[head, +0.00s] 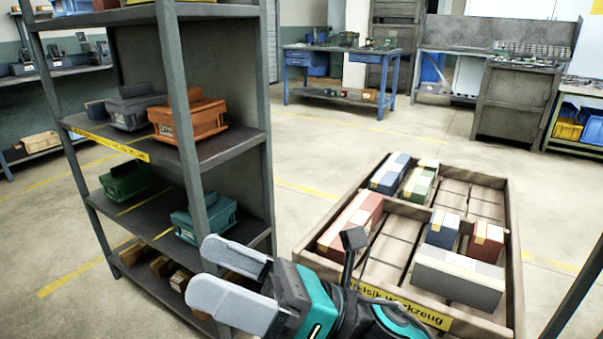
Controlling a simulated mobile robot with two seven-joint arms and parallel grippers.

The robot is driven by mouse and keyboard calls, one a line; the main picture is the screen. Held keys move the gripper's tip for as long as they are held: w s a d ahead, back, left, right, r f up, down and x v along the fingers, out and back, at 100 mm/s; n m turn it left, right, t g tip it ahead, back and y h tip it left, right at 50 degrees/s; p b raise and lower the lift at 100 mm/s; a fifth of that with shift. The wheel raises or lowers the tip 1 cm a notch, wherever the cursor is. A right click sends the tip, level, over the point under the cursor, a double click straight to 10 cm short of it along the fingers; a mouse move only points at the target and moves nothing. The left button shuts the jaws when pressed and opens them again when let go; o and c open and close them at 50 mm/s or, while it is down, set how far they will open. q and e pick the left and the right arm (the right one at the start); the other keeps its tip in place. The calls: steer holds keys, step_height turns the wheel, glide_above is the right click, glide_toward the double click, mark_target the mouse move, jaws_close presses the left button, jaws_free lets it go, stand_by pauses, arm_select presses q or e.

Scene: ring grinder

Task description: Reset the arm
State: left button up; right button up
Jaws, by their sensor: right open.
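My right gripper (230,278) shows at the bottom centre, with two grey fingers pointing left. The fingers are apart and nothing is between them. It is in front of the lower part of a dark metal shelf (228,149) and left of a wooden crate (512,240). My left gripper is not in view.
The shelf holds an orange bin (190,119), a grey bin (132,108), a teal bin (206,216) and a green bin (126,181). The crate has several boxes, including a grey one (457,280). Blue workbench (340,70) stands behind. Open floor (330,140) lies between.

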steer(key=w+d+f+m+t+h, duration=0.45)
steer(key=f+m+t+h, duration=0.35)
steer(key=m, duration=0.8)
steer(key=w+d+f+m+t+h, duration=0.5)
steer(key=m+t, duration=0.4)
steer(key=m, duration=0.6)
steer(key=s+d+f+m+g+h, duration=0.35)
steer(key=s+d+f+m, duration=0.2)
steer(key=f+m, duration=0.35)
steer(key=s+d+f+m+g+h, duration=0.3)
steer(key=s+d+f+m+h, duration=0.3)
steer(key=f, duration=0.5)
arm_select(q)
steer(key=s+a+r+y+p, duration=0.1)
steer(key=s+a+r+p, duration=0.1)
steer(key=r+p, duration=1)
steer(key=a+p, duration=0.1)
steer(key=p, duration=0.5)
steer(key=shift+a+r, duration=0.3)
arm_select(e)
steer(key=d+r, duration=0.4)
steer(key=r, duration=0.9)
steer(key=shift+s+m, duration=0.35)
steer(key=shift+m, duration=0.05)
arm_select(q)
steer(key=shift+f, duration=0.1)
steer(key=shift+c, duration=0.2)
arm_select(e)
steer(key=shift+d, duration=0.1)
steer(key=shift+c, duration=0.2)
